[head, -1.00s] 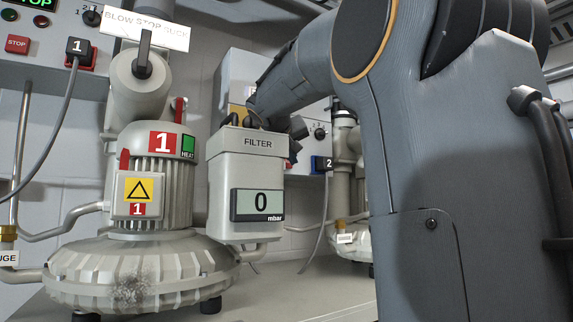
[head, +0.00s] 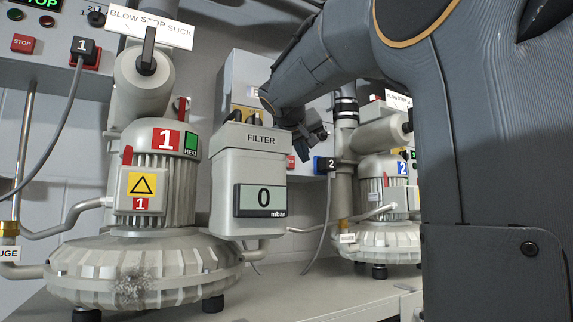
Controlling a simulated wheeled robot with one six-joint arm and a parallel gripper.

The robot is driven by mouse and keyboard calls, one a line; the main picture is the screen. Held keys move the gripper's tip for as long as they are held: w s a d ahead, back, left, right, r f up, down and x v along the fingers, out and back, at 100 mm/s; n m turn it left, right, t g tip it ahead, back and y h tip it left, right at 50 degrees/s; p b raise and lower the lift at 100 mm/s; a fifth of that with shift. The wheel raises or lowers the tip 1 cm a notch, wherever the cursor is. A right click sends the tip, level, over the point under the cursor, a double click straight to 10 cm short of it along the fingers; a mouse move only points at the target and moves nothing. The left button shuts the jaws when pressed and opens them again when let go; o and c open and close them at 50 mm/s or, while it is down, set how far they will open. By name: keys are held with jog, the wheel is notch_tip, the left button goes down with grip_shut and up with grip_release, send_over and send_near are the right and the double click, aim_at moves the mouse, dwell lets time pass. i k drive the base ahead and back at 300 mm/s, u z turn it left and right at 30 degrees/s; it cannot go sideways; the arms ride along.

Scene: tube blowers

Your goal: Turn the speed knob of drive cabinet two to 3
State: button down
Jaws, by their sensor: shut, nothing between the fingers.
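Drive cabinet two (head: 247,68) is the pale box on the wall behind the filter, partly hidden by my arm. A blue plug marked 2 (head: 325,164) sits at its lower edge, with a red button (head: 291,162) to the left. The speed knob and its dial are not visible; my gripper and wrist cover that part of the cabinet front. My gripper (head: 316,131) is small and dark in this view, shut and empty, in front of the cabinet's right part. Whether it touches the knob cannot be told.
Blower 1 (head: 150,185) and its filter box (head: 246,190), reading 0 mbar, stand in the left foreground. Blower 2 (head: 386,190) stands behind at right, beside a vertical pipe. Cabinet one (head: 60,70) is at upper left. Bare bench (head: 300,285) shows between the blowers.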

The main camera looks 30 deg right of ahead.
aim_at(322, 136)
jog(key=k, duration=1)
